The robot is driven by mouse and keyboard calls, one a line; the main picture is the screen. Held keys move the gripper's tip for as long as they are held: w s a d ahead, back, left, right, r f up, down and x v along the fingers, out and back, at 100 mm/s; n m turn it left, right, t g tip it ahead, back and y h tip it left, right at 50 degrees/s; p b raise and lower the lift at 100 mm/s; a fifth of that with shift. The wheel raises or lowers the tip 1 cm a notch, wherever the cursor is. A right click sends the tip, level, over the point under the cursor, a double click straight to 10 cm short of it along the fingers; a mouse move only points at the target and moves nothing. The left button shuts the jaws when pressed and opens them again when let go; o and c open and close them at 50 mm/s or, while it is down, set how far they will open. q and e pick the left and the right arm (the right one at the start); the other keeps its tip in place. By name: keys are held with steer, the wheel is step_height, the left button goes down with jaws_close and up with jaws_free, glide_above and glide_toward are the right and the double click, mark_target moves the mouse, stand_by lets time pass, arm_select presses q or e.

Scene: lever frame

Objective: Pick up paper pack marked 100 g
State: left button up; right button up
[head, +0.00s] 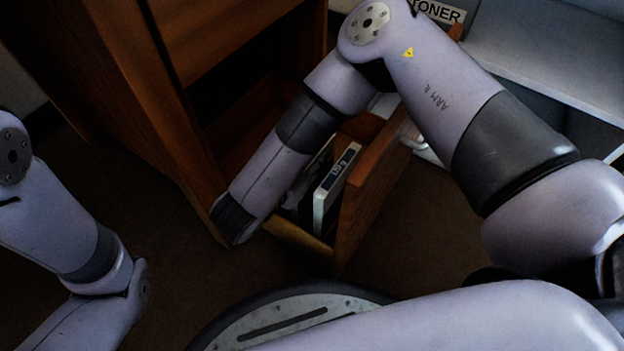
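An open wooden drawer (358,205) holds a pale, flat pack (334,185) standing on edge, with a dark label on its top side. The marking is too small and turned to read, so I cannot tell whether it says 100 g. My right arm reaches down across the drawer's left side. A grey part that seems to be my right gripper (298,191) shows low in the drawer, left of the pack. It is mostly hidden by my forearm, so its fingers and any contact are unclear. My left arm is at the far left, its gripper out of frame.
The wooden cabinet (165,110) stands at the left behind the drawer, with a dark opening. A grey shelf (545,65) and a TONER label (440,11) are at upper right. A whitish object (428,150) lies beyond the drawer front. Dark floor (180,270) is free at left.

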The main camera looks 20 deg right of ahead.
jaws_close()
stand_by(0.6)
